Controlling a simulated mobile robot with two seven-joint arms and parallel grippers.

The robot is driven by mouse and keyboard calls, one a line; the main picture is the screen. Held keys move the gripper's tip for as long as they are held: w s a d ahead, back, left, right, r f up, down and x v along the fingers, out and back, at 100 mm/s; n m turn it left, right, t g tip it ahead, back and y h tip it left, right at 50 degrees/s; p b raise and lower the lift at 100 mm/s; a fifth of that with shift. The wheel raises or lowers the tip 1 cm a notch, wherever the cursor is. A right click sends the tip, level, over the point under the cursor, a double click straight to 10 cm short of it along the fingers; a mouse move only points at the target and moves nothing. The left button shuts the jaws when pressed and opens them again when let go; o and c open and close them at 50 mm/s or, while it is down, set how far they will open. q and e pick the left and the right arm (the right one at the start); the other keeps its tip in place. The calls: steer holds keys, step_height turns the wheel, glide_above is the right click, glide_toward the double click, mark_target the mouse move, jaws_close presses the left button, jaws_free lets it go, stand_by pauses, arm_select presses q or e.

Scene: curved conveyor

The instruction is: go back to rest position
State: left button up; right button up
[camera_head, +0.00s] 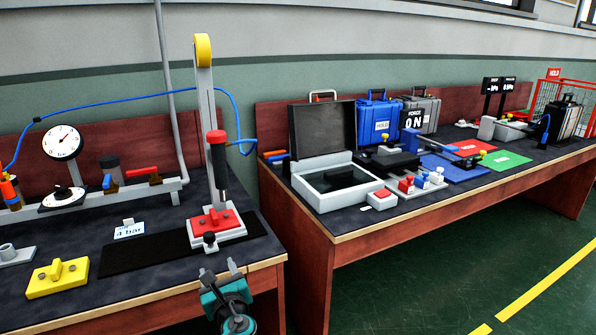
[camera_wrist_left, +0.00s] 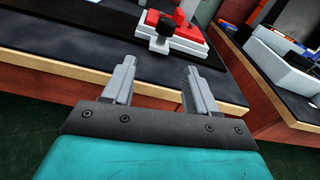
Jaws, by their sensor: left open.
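My left gripper (camera_head: 219,273) is at the front right corner of the near table (camera_head: 95,305), in front of its edge. In the left wrist view its two grey fingers (camera_wrist_left: 152,88) stand apart with nothing between them. The red block (camera_head: 214,221) on a white base lies beyond the gripper, on the table beneath the upright press. It also shows at the top of the left wrist view (camera_wrist_left: 182,32), clear of the fingers. My right gripper does not show in either view.
A yellow block (camera_head: 57,278), a "4 bar" card (camera_head: 130,230) and a black mat (camera_head: 150,252) lie on the near table. A second table on the right carries an open grey case (camera_head: 338,186) and a blue case (camera_head: 377,122). The green floor (camera_head: 430,270) in front is clear.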

arm_select(q)
steer(key=s+d+f+n+g+h+p, duration=0.2)
steer(key=s+f+n+h, duration=0.1)
steer(key=s+f+n, duration=0.4)
steer(key=s+d+f+n+g+h+p, duration=0.1)
steer(key=s+d+f+n+g+h, duration=0.2)
steer(key=s, duration=0.5)
steer(key=s+r+n+t+h+p, duration=0.1)
steer(key=s+r+n+h+p, duration=0.2)
steer(key=s+n, duration=1.1)
step_height(320, 180, up, 2)
steer(key=shift+s+d+r+n+h, duration=0.2)
steer(key=shift+d+n+h, duration=0.2)
steer(key=shift+n+h, duration=0.4)
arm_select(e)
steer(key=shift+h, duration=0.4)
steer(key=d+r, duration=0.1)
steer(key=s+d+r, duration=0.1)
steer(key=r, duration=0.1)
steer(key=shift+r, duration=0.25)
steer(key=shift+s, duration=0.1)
